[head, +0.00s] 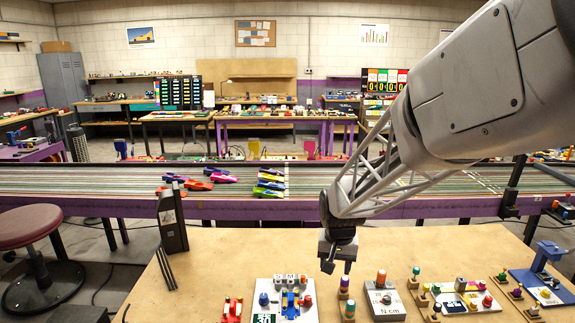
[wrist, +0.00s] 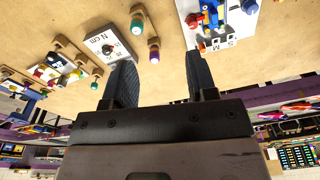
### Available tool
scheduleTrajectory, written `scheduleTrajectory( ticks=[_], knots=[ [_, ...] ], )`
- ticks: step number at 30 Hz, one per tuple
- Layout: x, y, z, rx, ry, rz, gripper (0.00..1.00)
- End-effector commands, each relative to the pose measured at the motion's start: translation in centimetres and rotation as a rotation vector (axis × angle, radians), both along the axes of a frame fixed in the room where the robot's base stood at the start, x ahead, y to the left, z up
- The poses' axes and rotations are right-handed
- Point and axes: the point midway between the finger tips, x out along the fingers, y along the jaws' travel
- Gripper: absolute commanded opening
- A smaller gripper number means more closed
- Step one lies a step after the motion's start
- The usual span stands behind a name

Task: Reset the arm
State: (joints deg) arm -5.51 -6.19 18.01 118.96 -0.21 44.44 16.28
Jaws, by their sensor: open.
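My arm reaches in from the upper right of the head view. My gripper (head: 337,267) points down above the wooden workbench (head: 225,255). In the wrist view the two dark fingers of my gripper (wrist: 162,78) stand well apart, with nothing between them. Below and around it are a white board with a blue device (head: 290,303), a small purple and orange peg holder (head: 344,287) and a box marked "N cm" (head: 384,300). The gripper looks clear of all of them, though its exact height is hard to tell.
A black upright device (head: 172,218) stands at the bench's left edge. Several driver handles (head: 436,292) in wooden stands and a blue press (head: 545,270) stand to the right. Behind runs a slot track (head: 100,180) with several model cars (head: 270,182). The bench's back middle is bare.

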Motion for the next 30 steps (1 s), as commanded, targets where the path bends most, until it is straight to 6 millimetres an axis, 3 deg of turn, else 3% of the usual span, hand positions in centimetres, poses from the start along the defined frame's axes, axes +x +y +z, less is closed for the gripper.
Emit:
scheduleTrajectory(
  ticks=[3,15,30],
  knots=[
    [-2.6,-0.8,2.2,-0.001,-0.017,0.013,0.52],
    [-11.5,-3.2,7.3,-0.010,-0.062,0.063,0.52],
    [-23.2,-5.3,10.5,-0.027,-0.118,0.124,0.52]
  ],
)
